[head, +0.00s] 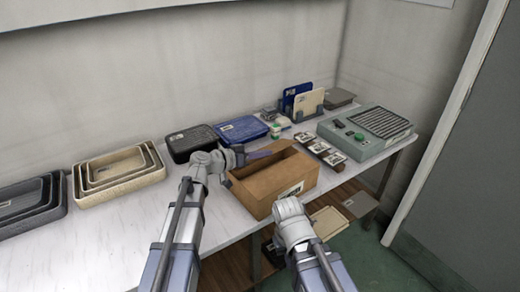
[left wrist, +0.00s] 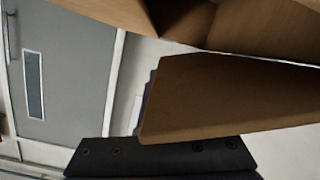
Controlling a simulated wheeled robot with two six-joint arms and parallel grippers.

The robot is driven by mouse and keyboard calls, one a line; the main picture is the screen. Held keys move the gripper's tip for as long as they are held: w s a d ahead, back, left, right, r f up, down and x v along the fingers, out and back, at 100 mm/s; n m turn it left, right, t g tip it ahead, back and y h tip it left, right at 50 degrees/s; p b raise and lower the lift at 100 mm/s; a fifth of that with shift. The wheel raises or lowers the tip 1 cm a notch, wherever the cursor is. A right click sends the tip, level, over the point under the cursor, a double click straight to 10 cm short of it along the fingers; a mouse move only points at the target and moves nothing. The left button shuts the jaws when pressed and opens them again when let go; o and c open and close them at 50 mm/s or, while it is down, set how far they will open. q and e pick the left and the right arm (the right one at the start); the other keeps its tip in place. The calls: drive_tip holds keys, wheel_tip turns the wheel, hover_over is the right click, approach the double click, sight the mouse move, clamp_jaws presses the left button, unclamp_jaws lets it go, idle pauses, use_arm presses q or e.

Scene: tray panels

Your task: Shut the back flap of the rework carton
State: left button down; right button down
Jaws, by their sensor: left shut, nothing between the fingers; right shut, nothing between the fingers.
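The rework carton (head: 262,193) is an open brown box with a white label on its near side, at the table's front edge. Its top is open and I see into it. The back flap (head: 284,146) stands raised along the far edge; a brown flap panel (left wrist: 225,100) fills the middle of the left wrist view. My left gripper (head: 262,154) is shut and empty, at the carton's back left by the flap; I cannot tell whether it touches. My right gripper (head: 289,207) is shut and empty in front of the carton's near side; its fingertips are mostly hidden.
Behind the carton are a black case (head: 190,143) and a blue case (head: 241,130). Small dark labelled items (head: 325,152) and a grey-green machine (head: 365,132) stand to the right. Nested beige trays (head: 120,175) and dark trays (head: 30,207) are at left. The table between is clear.

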use_arm(q)
drive_tip(key=shift+s+d+f+m+b, duration=0.15)
drive_tip(key=shift+f+m+b, duration=0.15)
drive_tip(key=shift+f, duration=0.1)
drive_tip(key=shift+s+d+f+m+b, duration=0.1)
drive_tip(key=shift+s+f+m+b, duration=0.05)
drive_tip(key=shift+f+m, duration=0.2)
drive_tip(key=shift+s+d+f+b, duration=0.1)
drive_tip(key=shift+s+f+b, duration=0.05)
drive_tip(key=shift+f+b, duration=0.3)
drive_tip(key=shift+s+d+f+b, duration=0.1)
drive_tip(key=shift+f+b, duration=0.3)
drive_tip(key=shift+f, duration=0.05)
drive_tip(key=s+a+r+p, duration=0.6)
drive_tip(key=a, duration=0.1)
drive_tip(key=shift+s+a+r, duration=0.15)
drive_tip(key=shift+a, duration=0.05)
